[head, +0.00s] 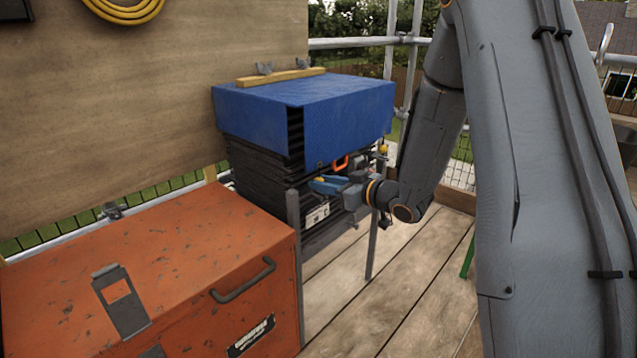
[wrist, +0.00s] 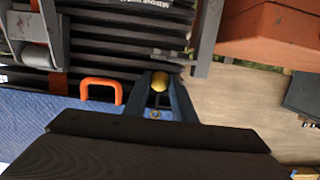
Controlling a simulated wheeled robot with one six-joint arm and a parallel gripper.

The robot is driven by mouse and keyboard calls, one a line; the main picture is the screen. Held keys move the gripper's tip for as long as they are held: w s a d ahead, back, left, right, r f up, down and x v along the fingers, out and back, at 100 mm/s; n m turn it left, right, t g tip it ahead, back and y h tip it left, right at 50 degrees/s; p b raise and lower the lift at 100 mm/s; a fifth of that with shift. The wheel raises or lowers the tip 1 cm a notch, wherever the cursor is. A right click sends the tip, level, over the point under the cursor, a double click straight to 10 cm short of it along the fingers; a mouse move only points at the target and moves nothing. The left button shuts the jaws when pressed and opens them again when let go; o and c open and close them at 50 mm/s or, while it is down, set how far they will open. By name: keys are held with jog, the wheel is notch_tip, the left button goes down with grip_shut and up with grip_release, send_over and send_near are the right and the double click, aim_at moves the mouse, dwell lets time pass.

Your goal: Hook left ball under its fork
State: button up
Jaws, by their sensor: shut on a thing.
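In the wrist view a yellow ball (wrist: 159,84) sits between the blue tips of my gripper (wrist: 158,92), which is shut on it. In the head view my gripper (head: 325,184) is in front of the dark stack, below the front edge of the blue cover (head: 340,105); the held ball cannot be made out there. Another yellow ball (head: 383,149) shows at the right, near the cover's corner. An orange loop (head: 340,162) is just above my gripper; it also shows in the wrist view (wrist: 100,90). I cannot clearly make out the left fork.
The dark slatted stack (head: 255,170) stands on a metal frame with thin legs (head: 373,245). An orange toolbox (head: 150,265) stands close at the left front. A wooden strip (head: 280,77) lies on the cover.

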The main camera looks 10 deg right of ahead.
jog(key=shift+s+d+f+p, duration=0.15)
jog(key=shift+s+d+p, duration=0.25)
jog(key=shift+s+d, duration=0.4)
jog(key=shift+s+d+f+p, duration=0.1)
jog(key=shift+s+d+p, duration=0.35)
jog(key=shift+s, duration=0.55)
notch_tip(320, 180, down, 8)
jog(key=b, duration=0.3)
jog(key=shift+r, duration=0.25)
dwell(0.7)
jog(key=shift+p, duration=0.3)
dwell(0.5)
jog(key=x, duration=0.4)
jog(key=shift+w+a+r, duration=0.15)
jog(key=shift+w+r, duration=0.1)
dwell(0.5)
